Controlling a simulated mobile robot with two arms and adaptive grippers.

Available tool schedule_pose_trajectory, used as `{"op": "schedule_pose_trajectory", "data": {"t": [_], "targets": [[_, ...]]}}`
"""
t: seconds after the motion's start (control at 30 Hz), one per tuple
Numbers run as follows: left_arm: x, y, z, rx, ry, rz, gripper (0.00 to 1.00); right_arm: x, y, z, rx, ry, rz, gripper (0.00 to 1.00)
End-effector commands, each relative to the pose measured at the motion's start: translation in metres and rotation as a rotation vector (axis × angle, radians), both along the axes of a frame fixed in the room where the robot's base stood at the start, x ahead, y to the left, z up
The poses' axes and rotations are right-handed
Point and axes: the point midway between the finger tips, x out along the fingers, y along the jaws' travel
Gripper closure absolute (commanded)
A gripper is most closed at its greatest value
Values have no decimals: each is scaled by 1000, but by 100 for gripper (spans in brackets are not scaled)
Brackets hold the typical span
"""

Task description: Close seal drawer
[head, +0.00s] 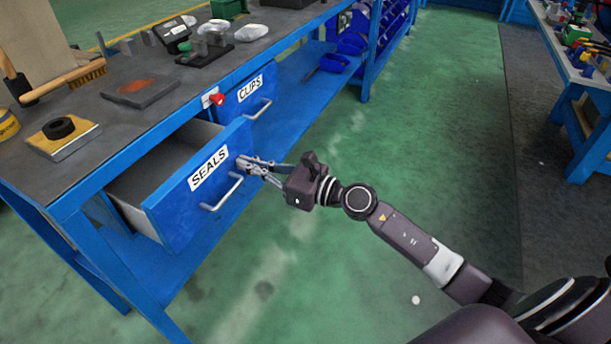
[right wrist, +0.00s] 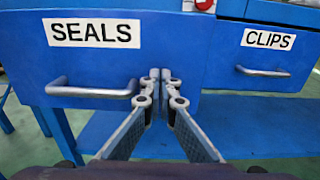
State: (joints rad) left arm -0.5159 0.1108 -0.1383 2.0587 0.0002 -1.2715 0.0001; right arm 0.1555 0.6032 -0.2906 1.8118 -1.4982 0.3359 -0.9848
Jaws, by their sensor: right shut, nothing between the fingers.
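The blue seal drawer (head: 180,213), labelled SEALS, stands pulled out from the workbench, and its grey inside shows. Its silver handle (head: 222,193) is on the front; the handle also shows in the right wrist view (right wrist: 92,91). My right gripper (head: 243,162) is shut and empty. Its fingertips are at the drawer front near the right edge, just right of the handle, in the right wrist view (right wrist: 160,76). I cannot tell whether they touch the front. My left gripper is not in view.
The CLIPS drawer (head: 245,96) beside it looks closed, with a red knob (head: 217,99) near it. The workbench top (head: 105,125) carries a brush (head: 68,80), a black ring on a block and small parts. Green floor (head: 330,260) in front is clear.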

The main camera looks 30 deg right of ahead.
Motion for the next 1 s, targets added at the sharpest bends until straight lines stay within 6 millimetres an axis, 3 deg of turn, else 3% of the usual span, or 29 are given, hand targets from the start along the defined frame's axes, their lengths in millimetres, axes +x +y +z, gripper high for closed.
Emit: {"op": "schedule_pose_trajectory", "data": {"t": [0.2,0.5,1.0], "targets": [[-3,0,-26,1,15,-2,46,40,31,3,2,-2,0,100],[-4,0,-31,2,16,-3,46,78,61,0,-1,-1,0,100],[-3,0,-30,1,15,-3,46,87,67,1,2,-2,-2,100]]}}
